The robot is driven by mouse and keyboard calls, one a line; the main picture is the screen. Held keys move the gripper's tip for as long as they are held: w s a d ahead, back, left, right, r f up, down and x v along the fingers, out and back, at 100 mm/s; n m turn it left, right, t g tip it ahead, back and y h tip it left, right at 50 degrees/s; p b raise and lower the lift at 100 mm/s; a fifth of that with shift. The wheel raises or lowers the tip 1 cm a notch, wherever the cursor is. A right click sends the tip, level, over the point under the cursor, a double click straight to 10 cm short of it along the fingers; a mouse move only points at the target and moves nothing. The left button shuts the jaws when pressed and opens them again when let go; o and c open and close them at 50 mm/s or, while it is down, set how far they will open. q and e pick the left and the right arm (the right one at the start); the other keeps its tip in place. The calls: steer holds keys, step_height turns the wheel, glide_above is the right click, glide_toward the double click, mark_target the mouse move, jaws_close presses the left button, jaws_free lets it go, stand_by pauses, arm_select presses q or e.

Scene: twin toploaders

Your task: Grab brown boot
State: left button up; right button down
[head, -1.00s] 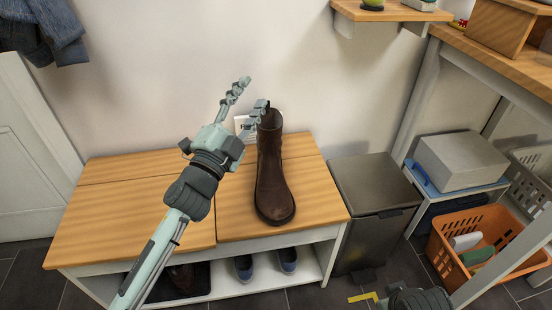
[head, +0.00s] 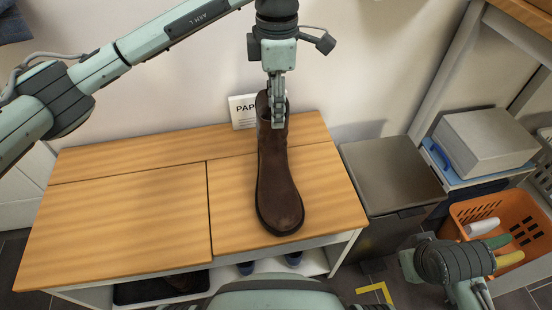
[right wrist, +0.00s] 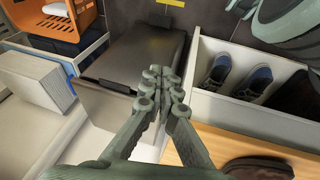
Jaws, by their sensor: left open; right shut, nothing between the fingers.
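The brown boot (head: 279,185) stands upright on the right half of the wooden bench top (head: 120,215), its toe toward me. My left gripper (head: 278,118) points down at the top of the boot shaft, with its fingers in front of and over the upper shaft. It is open; whether a finger is inside the boot opening is hidden. In the right wrist view, part of the boot (right wrist: 258,168) shows at the bottom right edge. My right gripper (right wrist: 168,82) is shut and empty, above the floor near the bin, apart from the boot.
A grey bin (head: 390,180) stands right of the bench. An orange basket (head: 500,232) and a grey box (head: 487,143) on a low shelf are further right. Blue shoes (right wrist: 236,78) sit under the bench. A white sign (head: 243,110) stands behind the boot.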

arm_select(q)
glide_above(276, 160)
steer(key=w, duration=0.4)
steer(key=f, duration=0.6)
steer(key=shift+s+a+f, duration=0.15)
steer(key=shift+s+f, duration=0.1)
jaws_close()
steer(key=shift+r, duration=0.1)
